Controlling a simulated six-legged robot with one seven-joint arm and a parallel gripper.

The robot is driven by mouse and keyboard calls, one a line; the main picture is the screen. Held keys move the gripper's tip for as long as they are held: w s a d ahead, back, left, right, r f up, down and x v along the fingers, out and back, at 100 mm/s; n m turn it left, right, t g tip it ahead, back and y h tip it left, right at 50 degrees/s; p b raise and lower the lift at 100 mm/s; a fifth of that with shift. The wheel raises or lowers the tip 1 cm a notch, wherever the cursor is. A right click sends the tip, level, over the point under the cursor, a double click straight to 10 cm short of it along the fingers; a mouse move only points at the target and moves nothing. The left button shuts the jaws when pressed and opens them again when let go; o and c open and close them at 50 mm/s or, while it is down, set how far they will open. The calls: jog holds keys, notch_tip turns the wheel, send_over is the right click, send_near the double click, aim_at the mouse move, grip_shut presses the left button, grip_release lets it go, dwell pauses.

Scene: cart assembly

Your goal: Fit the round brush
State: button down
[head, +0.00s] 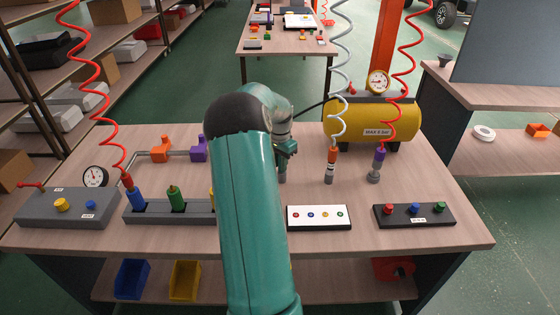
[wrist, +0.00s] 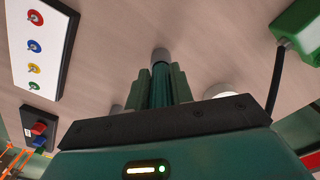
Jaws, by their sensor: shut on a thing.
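My gripper (wrist: 160,88) is shut on a dark green cylindrical piece with a round grey end (wrist: 160,55). In the head view the gripper (head: 284,158) is above the bench, right of my arm, and a grey part shows below it. The held piece may be the round brush; I cannot tell for certain. A grey rack (head: 148,218) at the left holds a blue-handled tool (head: 136,198) and a green-handled tool (head: 176,200). A yellow piece there is mostly hidden by my arm. The white panel (wrist: 22,70) has several coloured rings and also shows in the head view (head: 319,225).
An orange hose end (head: 332,158) and a purple hose end (head: 379,158) hang right of my gripper. Behind them is a yellow tank (head: 372,118). A black block (head: 414,223) with coloured knobs stands at the right. A grey gauge box (head: 68,210) is at the far left.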

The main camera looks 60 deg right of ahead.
jog(key=shift+f, duration=0.15)
jog(key=c, duration=1.1)
grip_release()
jog(key=shift+c, duration=0.2)
notch_tip(320, 180, up, 14)
jog(key=shift+f, duration=0.1)
